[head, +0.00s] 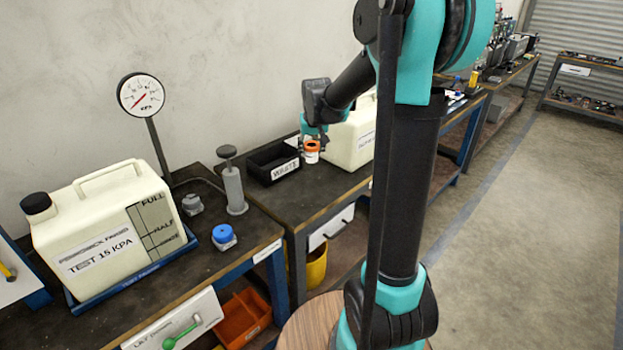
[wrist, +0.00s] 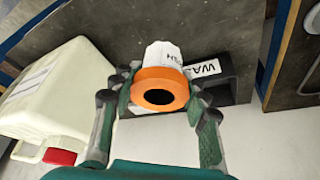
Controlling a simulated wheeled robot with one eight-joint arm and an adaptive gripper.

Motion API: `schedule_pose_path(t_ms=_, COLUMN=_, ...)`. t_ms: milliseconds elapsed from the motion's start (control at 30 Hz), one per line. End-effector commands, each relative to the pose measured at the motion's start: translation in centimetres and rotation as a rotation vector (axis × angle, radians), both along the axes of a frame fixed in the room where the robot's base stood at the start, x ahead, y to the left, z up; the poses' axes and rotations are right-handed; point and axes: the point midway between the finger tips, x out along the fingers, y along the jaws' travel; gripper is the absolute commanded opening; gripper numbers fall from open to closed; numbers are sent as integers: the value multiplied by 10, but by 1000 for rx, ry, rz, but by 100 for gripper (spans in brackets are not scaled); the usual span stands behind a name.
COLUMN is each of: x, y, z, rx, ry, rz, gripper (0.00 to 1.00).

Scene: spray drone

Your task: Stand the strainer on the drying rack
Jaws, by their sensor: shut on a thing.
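My gripper (wrist: 159,92) is shut on the strainer (wrist: 160,90), a piece with an orange ring, a dark round opening and a white labelled body. The fingers sit on either side of the orange ring. In the head view my gripper (head: 313,138) and the strainer (head: 311,152) are at the middle bench, between a black tray and a pale jug. The strainer looks upright there, orange end up. I cannot tell whether its lower end touches the bench. I cannot make out a drying rack in either view.
The black tray (head: 262,172), labelled waste, is just left of the strainer. The pale jug (head: 352,138) stands close on the right. A large jug (head: 100,215), a pressure gauge (head: 141,95) and a blue-capped part (head: 223,236) are on the left bench. The middle bench's front is clear.

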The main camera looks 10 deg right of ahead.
Motion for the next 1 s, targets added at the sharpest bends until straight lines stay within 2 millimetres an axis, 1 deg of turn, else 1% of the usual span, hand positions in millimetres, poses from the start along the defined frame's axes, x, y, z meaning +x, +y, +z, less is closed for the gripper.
schedule_pose_path(t_ms=33, x=1, y=0, z=-13, rx=0, ry=0, rz=0, gripper=14)
schedule_pose_path(t_ms=200, x=1, y=0, z=-55, rx=0, ry=0, rz=0, gripper=14)
schedule_pose_path(t_ms=300, x=1, y=0, z=-76, rx=0, ry=0, rz=0, gripper=14)
schedule_pose_path(t_ms=400, x=1, y=0, z=-92, rx=0, ry=0, rz=0, gripper=14)
schedule_pose_path(t_ms=633, x=0, y=0, z=-110, rx=0, ry=0, rz=0, gripper=14)
schedule_pose_path(t_ms=833, x=1, y=0, z=-136, rx=0, ry=0, rz=0, gripper=14)
schedule_pose_path(t_ms=900, x=0, y=0, z=-140, rx=0, ry=0, rz=0, gripper=14)
schedule_pose_path(t_ms=1000, x=0, y=0, z=-141, rx=0, ry=0, rz=0, gripper=14)
